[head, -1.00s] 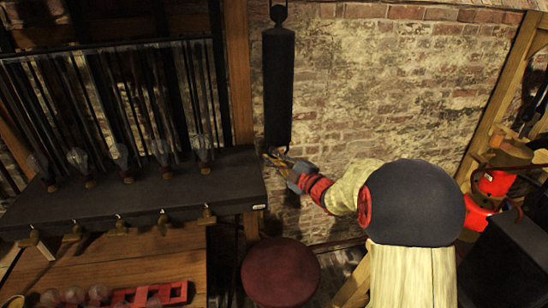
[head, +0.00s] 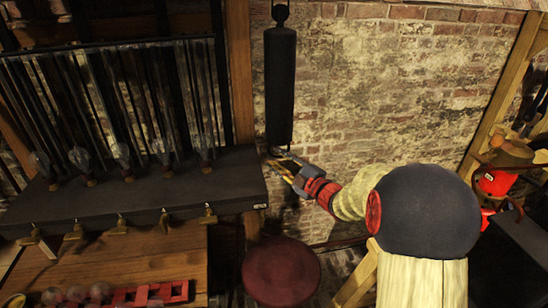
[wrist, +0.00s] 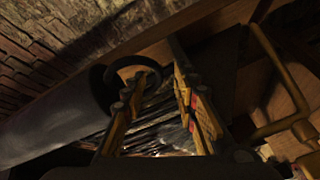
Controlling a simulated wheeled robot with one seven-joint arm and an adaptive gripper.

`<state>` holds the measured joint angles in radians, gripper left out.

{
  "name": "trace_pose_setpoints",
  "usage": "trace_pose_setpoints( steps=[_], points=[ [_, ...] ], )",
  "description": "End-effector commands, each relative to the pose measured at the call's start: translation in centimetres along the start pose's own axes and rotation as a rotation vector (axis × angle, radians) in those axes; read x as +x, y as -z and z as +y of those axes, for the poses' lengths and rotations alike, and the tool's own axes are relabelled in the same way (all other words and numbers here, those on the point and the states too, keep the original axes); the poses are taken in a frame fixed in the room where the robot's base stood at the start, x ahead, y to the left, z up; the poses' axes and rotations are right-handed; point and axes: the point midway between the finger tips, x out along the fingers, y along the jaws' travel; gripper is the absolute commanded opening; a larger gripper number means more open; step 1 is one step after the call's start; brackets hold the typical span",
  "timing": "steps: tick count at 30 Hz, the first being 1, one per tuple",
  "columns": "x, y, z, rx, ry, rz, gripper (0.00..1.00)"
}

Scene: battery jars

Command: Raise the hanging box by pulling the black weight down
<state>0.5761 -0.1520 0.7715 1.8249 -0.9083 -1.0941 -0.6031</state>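The black weight (head: 280,85) is a long dark cylinder hanging upright against the brick wall. In the wrist view it lies at the left (wrist: 50,115), with a dark ring (wrist: 133,68) at its lower end. My gripper (head: 277,159) is just below the weight's lower end. In the wrist view its fingers (wrist: 155,82) are apart, with the left fingertip overlapping the ring's edge. I cannot tell whether it touches the ring or whether the ring passes between the fingers. Nothing is clearly clamped. I cannot pick out the hanging box for certain.
A dark shelf (head: 130,205) with several glass bulbs and brass clips stands at the left, near a wooden post (head: 238,70). A round red stool (head: 281,272) is below my gripper. A red can (head: 494,182) is at the right. The brick wall is close behind.

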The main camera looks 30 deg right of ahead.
Motion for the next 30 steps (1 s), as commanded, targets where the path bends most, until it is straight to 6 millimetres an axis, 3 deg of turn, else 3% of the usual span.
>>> trace_pose_setpoints(
  steps=[6,13,19,30],
  points=[
    [-4.7,-0.1,0.1,0.0,-0.001,-0.003,0.29],
    [-8.2,0.0,0.0,-0.001,-0.001,-0.001,0.29],
    [-9.2,0.0,-0.1,0.0,0.001,0.001,0.29],
    [-9.2,0.1,-0.1,0.0,0.001,0.002,0.29]
  ],
)
